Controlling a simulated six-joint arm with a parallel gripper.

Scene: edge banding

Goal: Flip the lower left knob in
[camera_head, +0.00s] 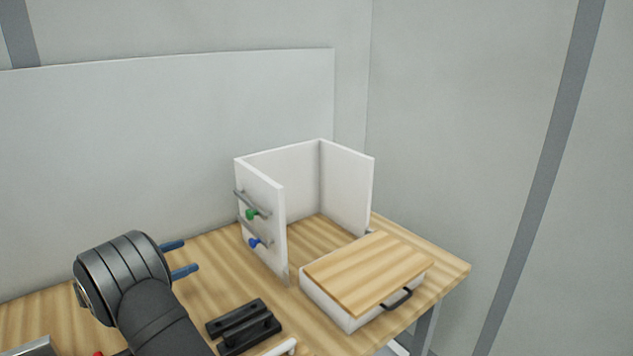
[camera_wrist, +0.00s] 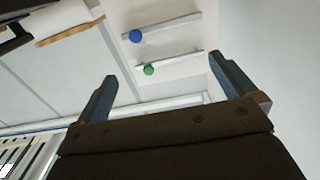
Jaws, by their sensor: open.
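A white upright panel (camera_head: 265,190) carries two grey bars on its left face. A green knob (camera_head: 251,214) sits at the upper bar and a blue knob (camera_head: 254,243) at the lower one. In the wrist view the blue knob (camera_wrist: 136,36) appears above the green knob (camera_wrist: 149,70), each at the left part of its light bar. My gripper (camera_head: 192,257) is open and empty, left of the panel, with its two blue fingers pointing toward it and apart from both knobs. The fingers (camera_wrist: 163,68) also show in the wrist view, with the green knob between their tips in the picture.
The panel belongs to a white three-sided enclosure (camera_head: 347,183) on a wooden table (camera_head: 215,290). A white box with a wooden top (camera_head: 365,272) and black handle stands to its right. A black slotted block (camera_head: 243,326) lies in front.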

